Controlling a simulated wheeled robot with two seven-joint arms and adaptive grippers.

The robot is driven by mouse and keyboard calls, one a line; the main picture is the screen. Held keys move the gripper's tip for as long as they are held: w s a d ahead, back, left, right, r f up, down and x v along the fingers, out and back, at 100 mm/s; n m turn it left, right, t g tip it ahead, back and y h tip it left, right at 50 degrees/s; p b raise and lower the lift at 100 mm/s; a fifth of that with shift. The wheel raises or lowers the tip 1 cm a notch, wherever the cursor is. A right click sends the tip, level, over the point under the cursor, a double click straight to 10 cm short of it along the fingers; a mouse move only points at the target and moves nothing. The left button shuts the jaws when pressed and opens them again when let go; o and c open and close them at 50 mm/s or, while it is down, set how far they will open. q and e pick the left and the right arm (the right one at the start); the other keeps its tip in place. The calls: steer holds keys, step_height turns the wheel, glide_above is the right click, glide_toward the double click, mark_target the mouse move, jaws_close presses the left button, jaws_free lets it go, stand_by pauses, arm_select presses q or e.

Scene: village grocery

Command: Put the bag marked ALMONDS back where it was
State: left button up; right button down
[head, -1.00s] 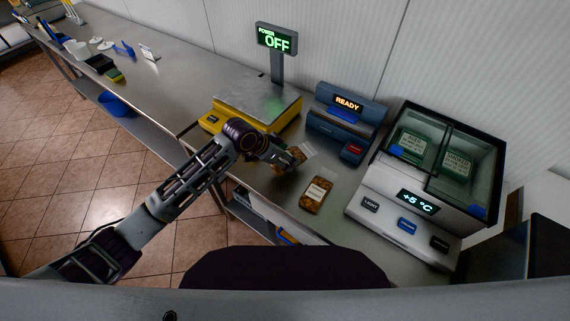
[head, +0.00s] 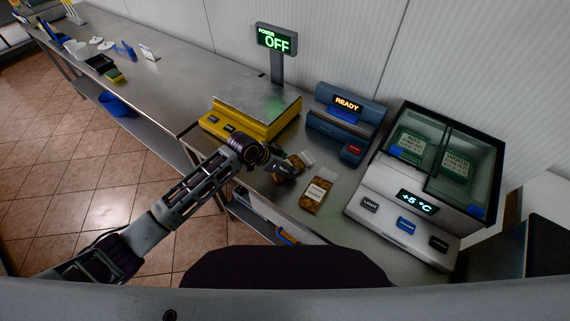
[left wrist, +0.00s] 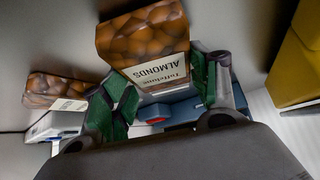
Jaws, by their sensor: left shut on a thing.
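The bag marked ALMONDS (left wrist: 143,36) shows brown nuts and a white label in the left wrist view. My left gripper (left wrist: 160,98) is shut on its label end, with a green pad on each side. In the head view the bag (head: 298,161) is partly hidden by my left gripper (head: 287,170). It is low over the counter between the yellow scale and the blue READY unit; I cannot tell if it touches the counter. My right gripper is not in view.
A second brown bag with a pale label (head: 315,194) lies close by on the counter (head: 343,181). The yellow scale (head: 268,128) stands behind left, the blue READY unit (head: 335,134) behind, and the cooled case (head: 382,216) to the right.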

arm_select(q)
steer(key=shift+f, duration=0.1)
steer(key=o, duration=1.7)
steer(key=shift+b+v, duration=0.35)
steer(key=shift+v, duration=5.75)
steer(key=shift+w, duration=0.1)
